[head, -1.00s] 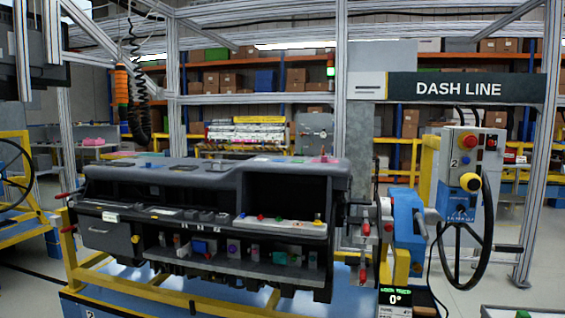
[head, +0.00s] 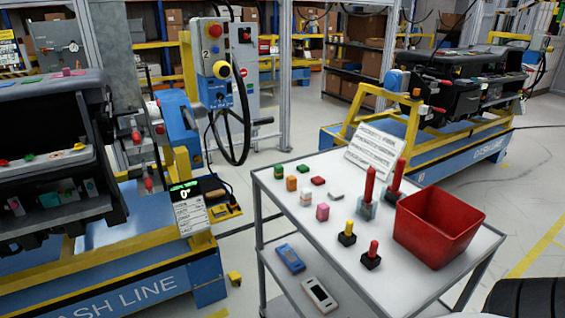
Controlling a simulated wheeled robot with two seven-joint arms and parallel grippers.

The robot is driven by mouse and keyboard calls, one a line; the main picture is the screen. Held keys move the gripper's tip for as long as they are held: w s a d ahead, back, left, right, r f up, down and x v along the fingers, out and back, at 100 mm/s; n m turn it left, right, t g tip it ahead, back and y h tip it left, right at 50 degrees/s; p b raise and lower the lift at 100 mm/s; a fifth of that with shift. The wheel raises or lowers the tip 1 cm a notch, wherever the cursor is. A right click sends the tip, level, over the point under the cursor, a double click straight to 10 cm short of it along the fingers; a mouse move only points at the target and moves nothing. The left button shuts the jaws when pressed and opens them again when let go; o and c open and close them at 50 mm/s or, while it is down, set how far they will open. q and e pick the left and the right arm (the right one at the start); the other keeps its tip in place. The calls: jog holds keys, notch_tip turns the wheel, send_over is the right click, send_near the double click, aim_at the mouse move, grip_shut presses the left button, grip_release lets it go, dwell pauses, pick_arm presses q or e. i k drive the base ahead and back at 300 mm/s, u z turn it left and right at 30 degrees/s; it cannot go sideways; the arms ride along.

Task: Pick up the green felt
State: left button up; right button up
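Two small green pieces lie at the back left of the white cart top (head: 290,222) in the head view. One green piece (head: 279,171) is at the left corner, and a flatter green piece (head: 303,169) is just to its right. I cannot tell from here which of them is felt. A flat green patch (head: 28,80) also lies on top of the dashboard module (head: 60,95) at the left.
Orange, red, white and pink pieces lie near the green ones. Red-handled tools (head: 369,185), knobbed black-based pieces (head: 347,235) and a red bin (head: 440,225) share the cart. A sign (head: 376,148) stands at its back. Floor is open left of the cart.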

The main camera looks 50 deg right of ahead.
aim_at(303, 168)
jog(key=z, duration=1.35)
jog(key=k, duration=0.6)
jog(key=u, duration=0.7)
jog(key=i, duration=0.65)
jog(key=u, duration=0.8)
jog(key=i, duration=1.45)
jog(key=z, duration=0.4)
